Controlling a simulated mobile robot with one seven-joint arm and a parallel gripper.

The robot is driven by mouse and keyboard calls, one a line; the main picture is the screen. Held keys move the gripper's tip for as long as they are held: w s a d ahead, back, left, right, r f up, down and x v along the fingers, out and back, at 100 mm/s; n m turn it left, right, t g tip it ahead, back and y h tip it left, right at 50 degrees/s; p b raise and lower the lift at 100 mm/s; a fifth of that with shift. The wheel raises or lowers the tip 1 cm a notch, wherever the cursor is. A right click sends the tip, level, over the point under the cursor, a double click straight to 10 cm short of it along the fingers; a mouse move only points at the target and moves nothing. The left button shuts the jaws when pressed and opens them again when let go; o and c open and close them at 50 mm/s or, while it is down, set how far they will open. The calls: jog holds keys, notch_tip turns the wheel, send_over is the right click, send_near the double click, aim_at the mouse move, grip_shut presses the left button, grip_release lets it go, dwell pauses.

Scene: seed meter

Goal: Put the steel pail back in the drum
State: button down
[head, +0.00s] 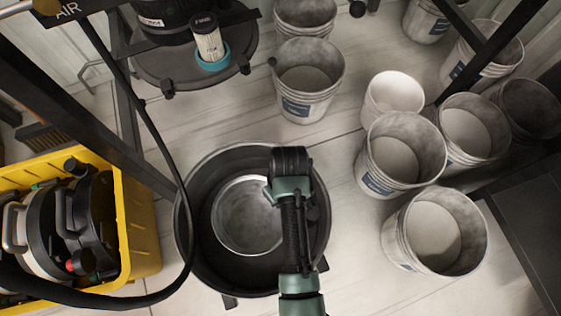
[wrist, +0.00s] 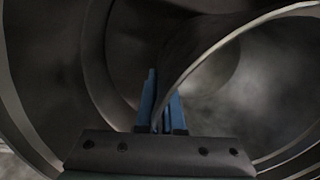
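The steel pail (head: 240,218) is a round grey vessel inside the dark drum (head: 192,222) in the head view. Its rim shows as a pale ring, with the drum wall around it. I cannot tell if its bottom rests on the drum floor. My gripper points down over the right side of the pail, and my arm hides part of the pail and drum there. In the wrist view the blue fingers of my gripper (wrist: 163,112) are close together, one on each side of the pail's rim (wrist: 205,68). They look shut on it.
A yellow crate (head: 137,225) of equipment stands left of the drum, with a black hose (head: 165,150) curving between. Several white buckets (head: 435,232) stand to the right and behind. A dark wheeled base (head: 160,78) is behind. Clear floor (head: 345,240) lies right of the drum.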

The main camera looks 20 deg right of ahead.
jog(key=shift+r, duration=0.1)
jog(key=c, duration=1)
grip_release()
jog(key=shift+c, duration=0.2)
notch_tip(320, 180, up, 12)
jog(key=p, duration=0.8)
jog(key=shift+w+d, duration=0.15)
jog(key=shift+d, duration=0.3)
